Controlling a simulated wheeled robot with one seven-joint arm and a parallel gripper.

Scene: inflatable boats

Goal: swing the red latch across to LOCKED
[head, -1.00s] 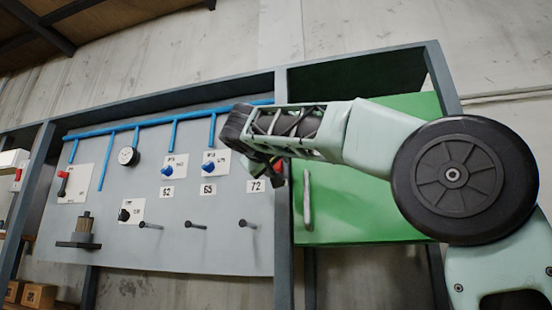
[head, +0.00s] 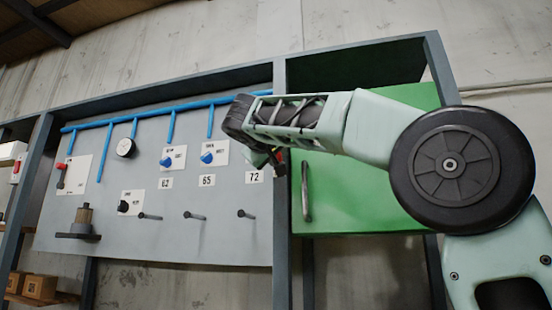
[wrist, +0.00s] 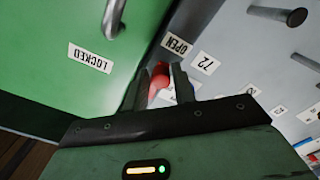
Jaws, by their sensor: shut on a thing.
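The red latch (wrist: 160,78) shows as a rounded red knob in the wrist view, beside the OPEN label (wrist: 178,45) at the edge of the grey panel. My gripper (wrist: 161,80) is shut on the latch, with a dark finger on each side of it. The LOCKED label (wrist: 90,58) is on the green door (wrist: 45,60), across the gap from the latch. In the head view my gripper (head: 276,164) is at the post between panel and door, and it hides most of the latch.
A door handle (head: 306,190) stands out from the green door (head: 365,200) close to my gripper. Several pegs, such as one (head: 247,214) below the 72 label (head: 254,177), stick out of the grey panel (head: 215,245). Blue pipes (head: 172,124) run along its top.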

